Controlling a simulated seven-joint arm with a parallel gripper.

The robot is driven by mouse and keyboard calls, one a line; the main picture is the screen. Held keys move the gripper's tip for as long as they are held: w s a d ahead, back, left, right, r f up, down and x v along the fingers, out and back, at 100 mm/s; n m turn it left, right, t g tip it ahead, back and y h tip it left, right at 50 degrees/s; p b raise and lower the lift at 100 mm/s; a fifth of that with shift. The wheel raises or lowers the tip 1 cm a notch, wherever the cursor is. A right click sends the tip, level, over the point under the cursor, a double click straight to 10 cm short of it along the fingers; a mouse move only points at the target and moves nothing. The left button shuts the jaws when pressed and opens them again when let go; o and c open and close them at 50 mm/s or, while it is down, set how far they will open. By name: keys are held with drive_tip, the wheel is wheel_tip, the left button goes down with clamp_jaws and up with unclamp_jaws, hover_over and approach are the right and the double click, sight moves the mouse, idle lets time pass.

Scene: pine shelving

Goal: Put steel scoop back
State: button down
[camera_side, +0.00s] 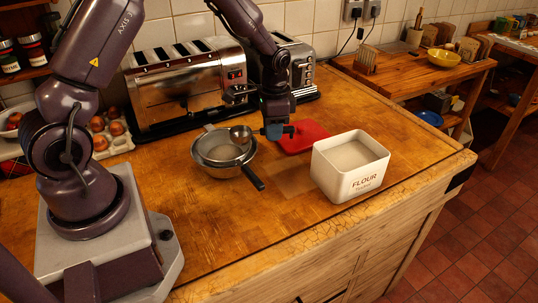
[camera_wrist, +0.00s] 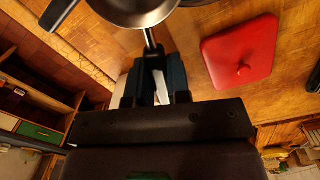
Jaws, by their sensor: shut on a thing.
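The steel scoop (camera_side: 240,133) is held in my gripper (camera_side: 279,128) above the right rim of a metal sieve (camera_side: 222,162). In the wrist view, the scoop's round bowl (camera_wrist: 140,12) is cut off by the top edge. Its thin handle (camera_wrist: 150,40) runs down between the fingers of my gripper (camera_wrist: 156,72). The fingers are shut on the handle. The white flour tin (camera_side: 345,184), lettered FLOUR, stands open to the right of my gripper, with white flour inside. Whether the scoop holds anything is hard to tell.
A red lid (camera_side: 305,139) lies flat on the wooden worktop behind the tin; it also shows in the wrist view (camera_wrist: 243,55). The sieve's black handle (camera_side: 252,177) points toward the front. Two toasters (camera_side: 190,90) stand behind. The front of the worktop (camera_side: 240,225) is clear.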

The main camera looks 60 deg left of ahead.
sight(292, 126)
drive_tip(key=w, duration=0.1)
drive_tip(key=w+d+f+n, duration=0.1)
drive_tip(key=w+n, duration=0.1)
drive_tip(key=w, duration=0.1)
drive_tip(key=shift+d+f, duration=0.15)
drive_tip(key=shift+f, duration=0.1)
drive_tip(key=shift+w+r+n, duration=0.1)
drive_tip(key=shift+w+n, duration=0.15)
drive_tip(key=shift+n, duration=0.35)
drive_tip(key=shift+f+n, duration=0.3)
wheel_tip(292, 126, down, 9)
drive_tip(key=shift+f, duration=0.1)
drive_tip(key=shift+f, duration=0.1)
drive_tip(key=c, duration=1.1)
unclamp_jaws()
